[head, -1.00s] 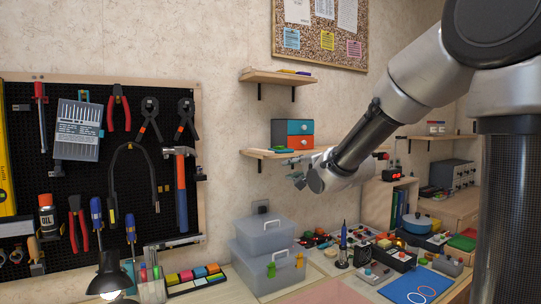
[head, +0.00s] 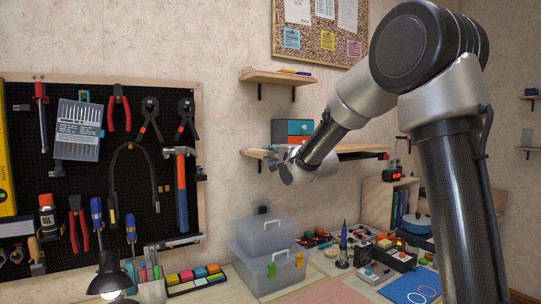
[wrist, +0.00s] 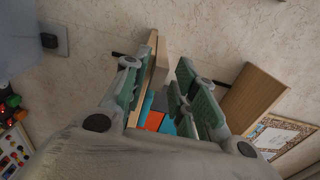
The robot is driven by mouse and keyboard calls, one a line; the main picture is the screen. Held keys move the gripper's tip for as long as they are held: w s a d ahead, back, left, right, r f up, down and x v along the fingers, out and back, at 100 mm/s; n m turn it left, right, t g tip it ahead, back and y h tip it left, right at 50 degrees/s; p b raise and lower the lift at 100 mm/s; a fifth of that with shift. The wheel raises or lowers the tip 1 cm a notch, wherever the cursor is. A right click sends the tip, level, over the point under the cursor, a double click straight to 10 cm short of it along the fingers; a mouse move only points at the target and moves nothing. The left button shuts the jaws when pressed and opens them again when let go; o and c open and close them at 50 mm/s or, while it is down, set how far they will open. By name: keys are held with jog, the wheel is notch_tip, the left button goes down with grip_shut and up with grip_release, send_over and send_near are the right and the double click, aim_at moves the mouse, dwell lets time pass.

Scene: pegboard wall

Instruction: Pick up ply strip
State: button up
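My gripper (wrist: 163,98) is open and empty, its green-padded fingers apart on either side of the view. In the head view my gripper (head: 277,163) is at the left end of the lower wall shelf (head: 252,153), partly hiding it. In the wrist view a pale flat piece, which looks like the ply strip (wrist: 162,66), lies along the upper face of that shelf and appears between the fingers. I cannot tell its full length. In the head view I cannot make the strip out behind my gripper and arm.
A blue and orange drawer box (head: 293,131) stands on the lower shelf, close behind my gripper. An upper shelf (head: 278,76) is above. Stacked clear boxes (head: 268,240) and a cluttered bench are below. The tool pegboard (head: 100,180) hangs to the left.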

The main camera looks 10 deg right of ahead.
jog(key=shift+w, duration=0.25)
jog(key=shift+c, duration=0.3)
grip_shut()
notch_tip(320, 180, up, 2)
jog(key=shift+r, duration=0.25)
jog(key=s+d+r, duration=0.2)
jog(key=s, duration=0.4)
jog(key=s+d+r, duration=0.2)
jog(key=s+r, duration=0.1)
jog(key=s, duration=0.4)
jog(key=shift+s, duration=0.2)
jog(key=shift+d, duration=0.1)
